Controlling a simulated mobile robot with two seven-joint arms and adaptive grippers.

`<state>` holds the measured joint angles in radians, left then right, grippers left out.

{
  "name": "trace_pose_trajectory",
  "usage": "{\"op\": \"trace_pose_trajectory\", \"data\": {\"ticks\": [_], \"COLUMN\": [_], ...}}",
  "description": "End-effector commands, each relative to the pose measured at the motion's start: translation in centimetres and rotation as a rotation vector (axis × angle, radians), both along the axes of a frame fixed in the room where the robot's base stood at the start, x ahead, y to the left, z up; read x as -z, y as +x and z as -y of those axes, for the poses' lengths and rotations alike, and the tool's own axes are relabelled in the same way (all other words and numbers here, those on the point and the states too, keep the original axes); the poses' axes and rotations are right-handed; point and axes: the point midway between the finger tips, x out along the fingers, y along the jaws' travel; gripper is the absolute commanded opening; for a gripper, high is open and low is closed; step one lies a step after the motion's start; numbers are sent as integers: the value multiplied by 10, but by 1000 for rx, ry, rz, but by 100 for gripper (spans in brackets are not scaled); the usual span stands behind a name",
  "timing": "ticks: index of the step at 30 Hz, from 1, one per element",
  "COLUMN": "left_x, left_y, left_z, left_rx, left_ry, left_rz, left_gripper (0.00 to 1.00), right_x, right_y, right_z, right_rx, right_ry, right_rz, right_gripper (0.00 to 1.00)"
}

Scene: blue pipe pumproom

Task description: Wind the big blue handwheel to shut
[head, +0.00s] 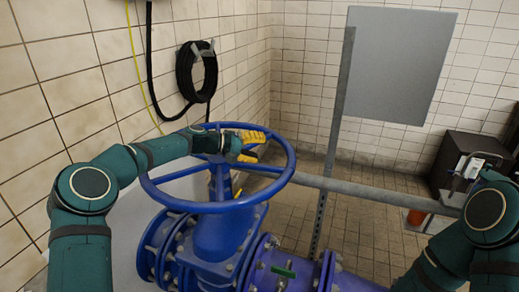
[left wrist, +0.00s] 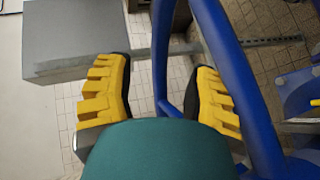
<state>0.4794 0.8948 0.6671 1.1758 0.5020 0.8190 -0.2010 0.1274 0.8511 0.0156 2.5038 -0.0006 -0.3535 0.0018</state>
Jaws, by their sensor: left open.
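The big blue handwheel (head: 220,207) sits on top of a blue valve body (head: 222,236) in the middle of the head view. My left gripper (head: 258,146) is at the far side of its rim, with the yellow fingers apart. In the left wrist view, my left gripper (left wrist: 163,70) is open, and one blue bar of the handwheel (left wrist: 160,45) shows between the fingers. A thicker blue part passes by the right finger. I cannot tell whether either finger touches the wheel. My right arm is at the lower right of the head view; its gripper is not clearly seen.
A grey horizontal pipe (head: 385,191) runs behind the wheel to the right. A grey panel (head: 400,65) stands on a post (head: 338,105) behind it. A black hose coil (head: 197,72) hangs on the tiled wall. A dark box (head: 455,158) stands at the right.

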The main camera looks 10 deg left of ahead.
Motion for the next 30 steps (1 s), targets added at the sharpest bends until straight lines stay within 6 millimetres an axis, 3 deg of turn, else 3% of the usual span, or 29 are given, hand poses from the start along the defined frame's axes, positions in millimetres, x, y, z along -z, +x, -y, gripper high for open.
{"op": "trace_pose_trajectory", "data": {"ticks": [30], "left_x": [-16], "left_y": [-27], "left_z": [-53], "left_rx": [-2], "left_ry": [2], "left_rz": [-2], "left_gripper": [61], "right_x": [5], "right_y": [0], "right_z": [0], "right_rx": [0], "right_ry": [0], "right_rz": [0], "right_gripper": [0]}}
